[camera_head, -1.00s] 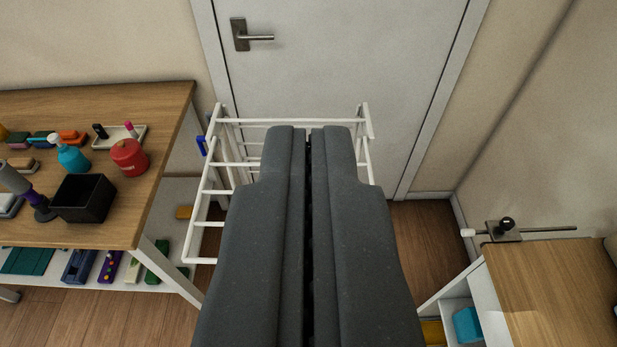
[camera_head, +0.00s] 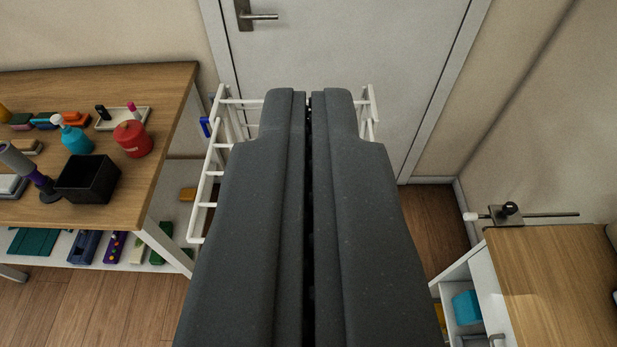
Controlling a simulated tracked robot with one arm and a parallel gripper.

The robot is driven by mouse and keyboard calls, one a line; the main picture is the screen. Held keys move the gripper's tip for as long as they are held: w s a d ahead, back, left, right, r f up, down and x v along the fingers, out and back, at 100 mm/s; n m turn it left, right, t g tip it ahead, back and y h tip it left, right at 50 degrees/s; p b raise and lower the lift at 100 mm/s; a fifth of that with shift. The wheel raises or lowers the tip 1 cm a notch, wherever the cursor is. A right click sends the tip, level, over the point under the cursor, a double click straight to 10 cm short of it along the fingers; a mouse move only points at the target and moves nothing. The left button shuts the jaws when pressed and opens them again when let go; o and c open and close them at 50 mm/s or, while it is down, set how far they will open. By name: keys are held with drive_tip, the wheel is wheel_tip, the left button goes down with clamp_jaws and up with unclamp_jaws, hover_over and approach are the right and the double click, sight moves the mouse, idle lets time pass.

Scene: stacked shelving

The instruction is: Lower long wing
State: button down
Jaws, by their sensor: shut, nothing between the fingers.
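A white drying rack (camera_head: 212,171) stands in front of the door, behind my gripper. Its rungs and a left wing that slopes down show on the left side, and a short upright part shows on the right. A blue clip-like piece (camera_head: 206,127) sits on its left side. My gripper (camera_head: 308,97) is shut and empty, and its dark fingers cover the middle of the rack. I cannot tell whether the fingertips touch the rack. Most of the rack's middle and right side is hidden.
A wooden table (camera_head: 150,130) with a black box (camera_head: 88,179), a red pot (camera_head: 132,138) and a blue bottle (camera_head: 76,139) stands at the left, over a lower shelf. A wooden-topped cabinet (camera_head: 550,275) stands at the lower right. The door (camera_head: 340,45) closes the back. Floor shows between rack and cabinet.

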idle(0.4)
drive_tip(key=c, duration=1.5)
unclamp_jaws()
drive_tip(key=w+a+f+m+g+p, duration=0.3)
drive_tip(key=w+a+f+m, duration=0.15)
drive_tip(key=w+f, duration=0.2)
drive_tip(key=w+a+f+m+g+p, duration=0.2)
drive_tip(key=w+a+f+m+g, duration=0.15)
drive_tip(key=w+f+m, duration=0.35)
drive_tip(key=a+f+m+g+p, duration=0.2)
drive_tip(key=a+f, duration=0.2)
drive_tip(key=f, duration=0.3)
drive_tip(key=w+a+f+m+g+p, duration=0.1)
drive_tip(key=a+f+m+g, duration=0.15)
drive_tip(key=f, duration=0.35)
drive_tip(key=a+f+m+g+p, duration=0.2)
drive_tip(key=a+f, duration=0.2)
drive_tip(key=f, duration=0.3)
drive_tip(key=x, duration=0.6)
drive_tip(key=p+x, duration=0.1)
drive_tip(key=x, duration=0.6)
drive_tip(key=shift+w, duration=0.25)
